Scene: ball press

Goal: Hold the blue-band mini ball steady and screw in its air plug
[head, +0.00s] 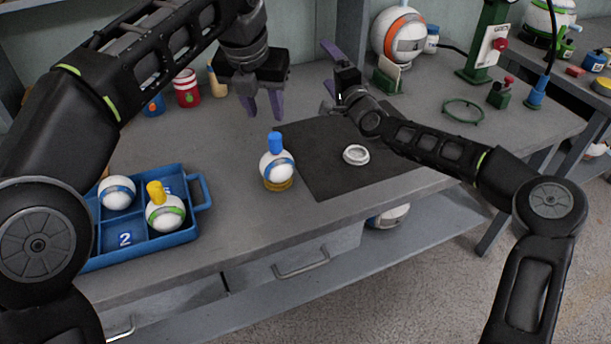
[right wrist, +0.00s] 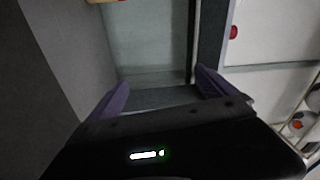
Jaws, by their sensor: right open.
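A white mini ball with a blue band (head: 277,170) sits on a small yellow ring (head: 279,185) on the bench, just left of the dark mat. A blue plug (head: 275,142) stands upright at its top; how deep it sits I cannot tell. My left gripper (head: 263,112) hangs above and behind this ball, open and empty, its purple fingers pointing down. My right gripper (head: 325,77) is open and empty over the back of the bench, right of the left gripper. The right wrist view shows its fingers (right wrist: 162,92) apart with nothing between. Neither gripper touches the ball.
A blue tray (head: 192,170) at left holds another blue-band ball (head: 117,192) and a green-band ball (head: 165,215) with a yellow plug (head: 155,191). Jars and a green press (head: 487,50) stand farther back.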

